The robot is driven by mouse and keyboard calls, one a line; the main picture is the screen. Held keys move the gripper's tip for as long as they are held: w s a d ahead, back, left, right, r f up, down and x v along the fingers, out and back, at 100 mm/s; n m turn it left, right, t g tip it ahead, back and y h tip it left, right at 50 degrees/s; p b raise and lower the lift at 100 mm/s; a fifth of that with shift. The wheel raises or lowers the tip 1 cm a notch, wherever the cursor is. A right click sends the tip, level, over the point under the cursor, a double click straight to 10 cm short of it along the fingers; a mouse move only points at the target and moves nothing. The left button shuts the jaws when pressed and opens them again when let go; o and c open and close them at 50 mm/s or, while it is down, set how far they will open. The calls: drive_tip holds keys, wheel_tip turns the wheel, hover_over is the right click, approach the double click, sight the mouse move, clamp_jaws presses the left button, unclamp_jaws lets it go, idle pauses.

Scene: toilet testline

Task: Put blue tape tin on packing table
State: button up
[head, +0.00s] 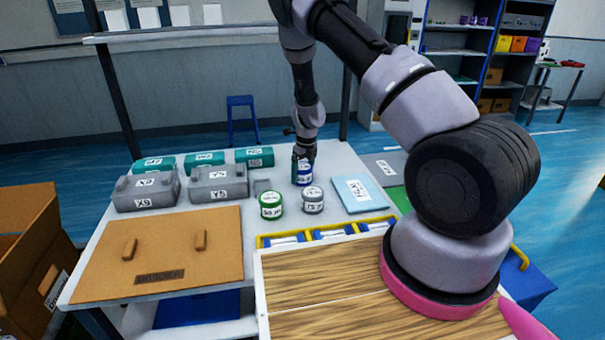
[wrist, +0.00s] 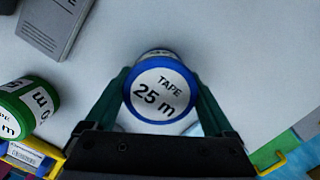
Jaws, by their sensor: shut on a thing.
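The blue tape tin (head: 304,172) is at the right part of the packing table (head: 335,160), under my gripper (head: 304,157). In the wrist view the blue tape tin (wrist: 160,92) has a blue rim and a white top reading "TAPE 25 m". My gripper (wrist: 162,90) has a green finger on each side of it and is shut on it. I cannot tell whether the tin touches the table top. The pale table top (wrist: 240,45) lies below it in the wrist view.
A green tin (head: 271,205) and a grey tin (head: 312,200) stand in front of the blue one. A light blue packet (head: 360,193) lies to the right. Grey cases (head: 217,183), green boxes (head: 204,162) and a brown board (head: 165,250) fill the left side.

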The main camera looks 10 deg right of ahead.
sight(306, 168)
drive_tip(key=shift+f, duration=0.15)
drive_tip(key=o, duration=1.6)
